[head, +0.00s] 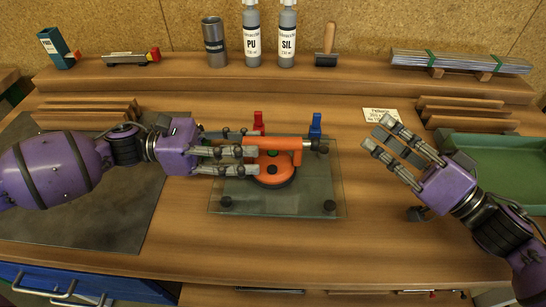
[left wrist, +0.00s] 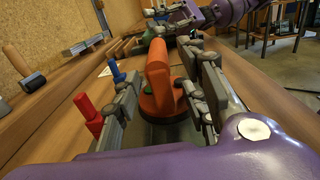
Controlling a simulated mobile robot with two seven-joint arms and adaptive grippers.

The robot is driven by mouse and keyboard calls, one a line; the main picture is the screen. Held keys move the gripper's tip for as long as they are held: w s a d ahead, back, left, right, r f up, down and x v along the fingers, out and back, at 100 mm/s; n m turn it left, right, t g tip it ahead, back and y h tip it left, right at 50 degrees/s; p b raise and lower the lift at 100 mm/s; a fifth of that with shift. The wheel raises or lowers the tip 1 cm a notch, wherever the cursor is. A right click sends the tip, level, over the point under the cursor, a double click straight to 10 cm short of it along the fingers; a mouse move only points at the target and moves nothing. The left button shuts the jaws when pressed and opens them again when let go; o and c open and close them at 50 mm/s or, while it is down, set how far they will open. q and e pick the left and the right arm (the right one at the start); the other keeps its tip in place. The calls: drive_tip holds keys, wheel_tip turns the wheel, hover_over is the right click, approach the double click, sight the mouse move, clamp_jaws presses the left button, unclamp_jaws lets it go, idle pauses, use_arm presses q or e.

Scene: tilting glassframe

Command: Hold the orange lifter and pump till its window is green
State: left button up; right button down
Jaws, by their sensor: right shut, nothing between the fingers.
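The orange lifter (head: 285,144) sits on a glass pane (head: 315,192) in the middle of the bench. A small green spot shows on its body; I cannot tell for sure whether this is its window. A dark knob (head: 322,147) is at the lifter's right end. My left gripper (head: 250,160) is open, with its fingers around the left part of the lifter. In the left wrist view the orange handle (left wrist: 158,65) stands between the spread fingers (left wrist: 165,105), with gaps beside it. My right gripper (head: 376,142) is shut and empty, to the right of the pane.
A red clamp (head: 258,122) and a blue clamp (head: 315,125) stand behind the pane. A white label (head: 380,115) lies behind my right gripper. A green tray (head: 500,165) is at the right. Bottles and tools stand on the back shelf.

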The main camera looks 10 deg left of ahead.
use_arm(q)
drive_tip(key=a, duration=0.7)
drive_tip(key=s+a, duration=0.1)
drive_tip(key=a, duration=0.3)
drive_tip(key=shift+s+a, duration=0.1)
drive_tip(key=shift+a, duration=0.25)
